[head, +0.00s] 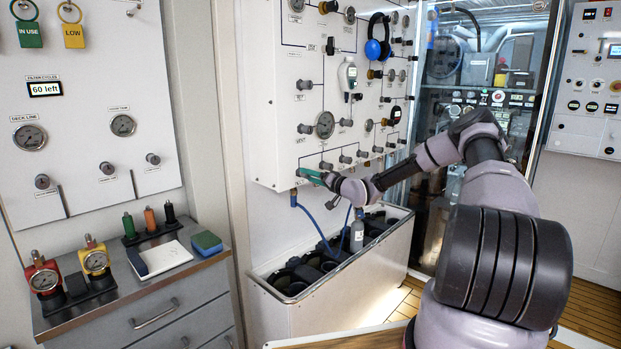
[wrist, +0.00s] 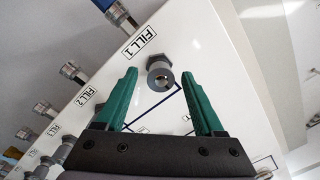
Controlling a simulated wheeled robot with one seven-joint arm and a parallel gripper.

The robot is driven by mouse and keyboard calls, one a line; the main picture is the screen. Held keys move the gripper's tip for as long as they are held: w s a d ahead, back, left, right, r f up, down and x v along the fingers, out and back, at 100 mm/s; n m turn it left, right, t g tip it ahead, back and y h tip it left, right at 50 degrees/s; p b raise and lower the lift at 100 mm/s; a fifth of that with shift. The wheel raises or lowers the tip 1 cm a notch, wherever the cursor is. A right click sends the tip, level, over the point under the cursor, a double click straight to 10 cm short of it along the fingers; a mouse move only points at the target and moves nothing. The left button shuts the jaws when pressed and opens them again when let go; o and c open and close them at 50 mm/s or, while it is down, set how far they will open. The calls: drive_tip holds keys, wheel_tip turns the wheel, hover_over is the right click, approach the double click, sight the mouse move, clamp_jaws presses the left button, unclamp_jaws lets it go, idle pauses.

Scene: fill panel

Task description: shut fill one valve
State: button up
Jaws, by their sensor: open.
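The fill one valve (wrist: 160,76) is a small grey round knob on the white panel, beside the label "FILL 1" (wrist: 139,43) in the wrist view. My gripper (wrist: 160,73) is open, with one green finger on each side of the knob in the picture. I see no finger touching it, and the depth between them is hard to judge. In the head view my gripper (head: 311,176) is at the lower left corner of the fill panel (head: 268,100). The fill one valve cannot be made out there behind the gripper.
The "FILL 2" knob (wrist: 73,71) and more knobs run along the panel to the left in the wrist view. Blue hoses (head: 314,222) hang below the panel into a trough (head: 303,316) of dark cylinders. A drawer cabinet (head: 160,315) stands at the left.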

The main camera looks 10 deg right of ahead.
drive_tip(key=v, duration=1)
drive_tip(key=shift+s+d, duration=0.25)
drive_tip(key=shift+d, duration=0.05)
drive_tip(key=shift+f, duration=0.1)
drive_tip(key=s+d+r+g+h, duration=0.3)
drive_tip(key=s+r+g+h, duration=0.65)
drive_tip(key=s+r, duration=1.15)
drive_tip(key=s+a+r+m+t, duration=0.1)
drive_tip(key=s+a+r, duration=0.1)
drive_tip(key=s, duration=0.9)
drive_tip(key=s+a+r+m+t, duration=0.1)
drive_tip(key=s+a+r, duration=0.2)
drive_tip(key=s, duration=0.8)
wheel_tip(320, 180, up, 2)
drive_tip(key=shift+s+r+m, duration=0.2)
drive_tip(key=shift+s+m, duration=0.05)
drive_tip(key=shift+m, duration=0.15)
